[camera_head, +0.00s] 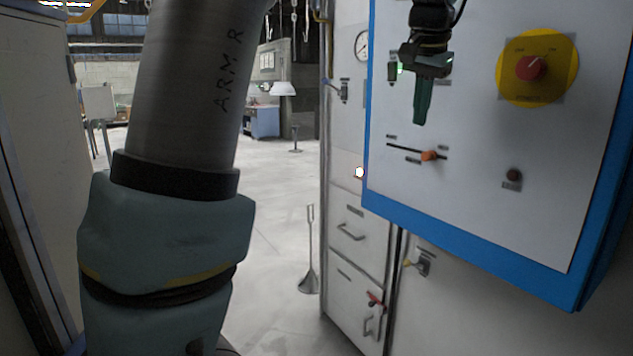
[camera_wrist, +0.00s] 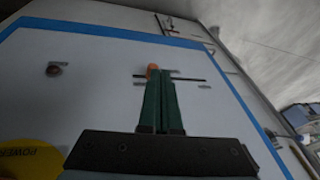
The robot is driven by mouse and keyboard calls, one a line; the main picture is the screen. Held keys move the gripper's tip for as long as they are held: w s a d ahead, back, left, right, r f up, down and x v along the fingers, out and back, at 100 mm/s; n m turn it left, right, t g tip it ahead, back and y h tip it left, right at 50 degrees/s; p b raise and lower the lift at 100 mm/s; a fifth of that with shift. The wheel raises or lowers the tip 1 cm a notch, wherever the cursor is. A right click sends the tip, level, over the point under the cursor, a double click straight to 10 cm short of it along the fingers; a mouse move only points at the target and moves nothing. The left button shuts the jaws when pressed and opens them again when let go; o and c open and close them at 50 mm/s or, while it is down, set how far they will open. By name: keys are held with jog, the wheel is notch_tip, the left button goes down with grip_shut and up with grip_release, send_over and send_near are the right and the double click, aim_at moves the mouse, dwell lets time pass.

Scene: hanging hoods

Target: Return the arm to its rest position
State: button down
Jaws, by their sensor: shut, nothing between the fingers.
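My gripper (camera_head: 421,121) is in the upper right of the head view, pointing down in front of a white panel with a blue frame (camera_head: 480,235). Its green fingers are shut together with nothing between them. In the wrist view the fingertips (camera_wrist: 160,72) overlap the panel close to an orange slider knob (camera_wrist: 152,69); I cannot tell whether they touch it. In the head view the orange knob (camera_head: 429,155) sits on a black slot below the fingertips, with a visible gap. My own large arm link fills the left of the head view.
The panel also carries a red knob (camera_head: 531,67) on a yellow disc (camera_head: 510,88) and a dark red button (camera_head: 514,175). White drawers (camera_head: 352,230) stand below left of it. A stand (camera_head: 309,275) is on the open floor. A pale wall or door edges the far left.

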jog(key=a+f+n+g, duration=0.1)
jog(key=a+f+n, duration=0.4)
jog(key=a+f, duration=1.3)
jog(key=s+a+f+n+g+y, duration=0.1)
jog(key=s+a+f+n, duration=0.3)
jog(key=s+a+f, duration=0.6)
jog(key=s+a, duration=0.2)
jog(key=a, duration=0.1)
dwell(1.6)
